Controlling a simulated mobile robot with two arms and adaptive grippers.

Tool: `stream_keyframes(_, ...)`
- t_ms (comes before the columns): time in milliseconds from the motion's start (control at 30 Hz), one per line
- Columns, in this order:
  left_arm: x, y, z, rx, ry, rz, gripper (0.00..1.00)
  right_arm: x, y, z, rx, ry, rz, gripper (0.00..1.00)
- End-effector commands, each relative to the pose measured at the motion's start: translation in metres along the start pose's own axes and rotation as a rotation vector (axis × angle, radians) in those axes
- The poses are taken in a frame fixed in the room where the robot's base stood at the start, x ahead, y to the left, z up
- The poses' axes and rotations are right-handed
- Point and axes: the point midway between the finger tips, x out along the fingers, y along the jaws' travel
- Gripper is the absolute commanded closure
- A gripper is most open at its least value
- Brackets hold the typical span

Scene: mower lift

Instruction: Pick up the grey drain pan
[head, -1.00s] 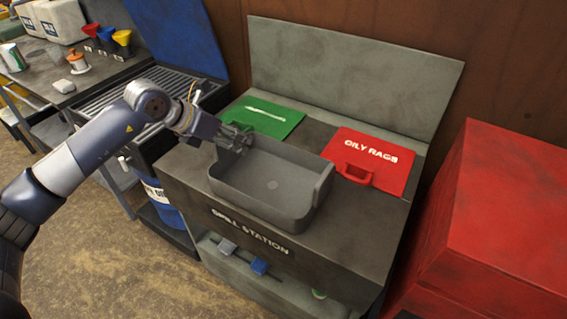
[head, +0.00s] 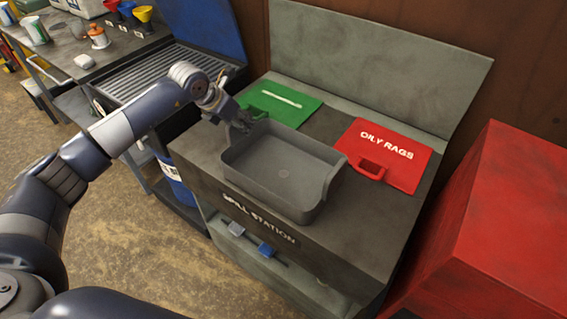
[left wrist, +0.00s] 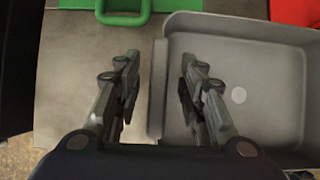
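The grey drain pan (head: 283,172) is an open, rectangular tray on top of the spill station bench. In the left wrist view the pan (left wrist: 255,105) fills the right side, with a round spot on its floor. My left gripper (head: 244,122) is at the pan's left rear side in the head view. In the left wrist view the left gripper (left wrist: 159,60) is open, one finger on each side of the pan's left wall. The fingers appear apart from the wall; their height against it is hard to judge. My right gripper is not in view.
A green lid (head: 283,103) lies behind the pan, and a red "OILY RAGS" lid (head: 388,153) lies to its right. A grey panel (head: 380,65) rises at the back. A large red cabinet (head: 490,225) stands at right.

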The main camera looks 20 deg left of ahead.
Motion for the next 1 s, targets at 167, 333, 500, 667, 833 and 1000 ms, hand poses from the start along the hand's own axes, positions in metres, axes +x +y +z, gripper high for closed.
stream_keyframes(167,0.02,0.001,0.003,-0.001,0.0,-0.002,0.63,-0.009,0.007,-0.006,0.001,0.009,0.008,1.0)
stream_keyframes(333,0.03,0.002,0.002,-0.001,0.0,-0.001,0.63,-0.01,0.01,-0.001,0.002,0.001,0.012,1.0)
stream_keyframes(500,0.031,0.002,0.002,0.0,-0.001,0.0,0.63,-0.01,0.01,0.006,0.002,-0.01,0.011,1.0)
stream_keyframes(667,0.03,0.002,0.002,0.0,-0.001,-0.001,0.9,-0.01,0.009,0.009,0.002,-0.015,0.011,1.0)
stream_keyframes(833,0.03,0.002,0.002,0.0,-0.001,-0.001,1.0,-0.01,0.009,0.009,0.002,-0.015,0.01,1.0)
stream_keyframes(1000,0.029,0.002,0.004,-0.003,-0.005,-0.002,1.0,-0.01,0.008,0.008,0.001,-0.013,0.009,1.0)
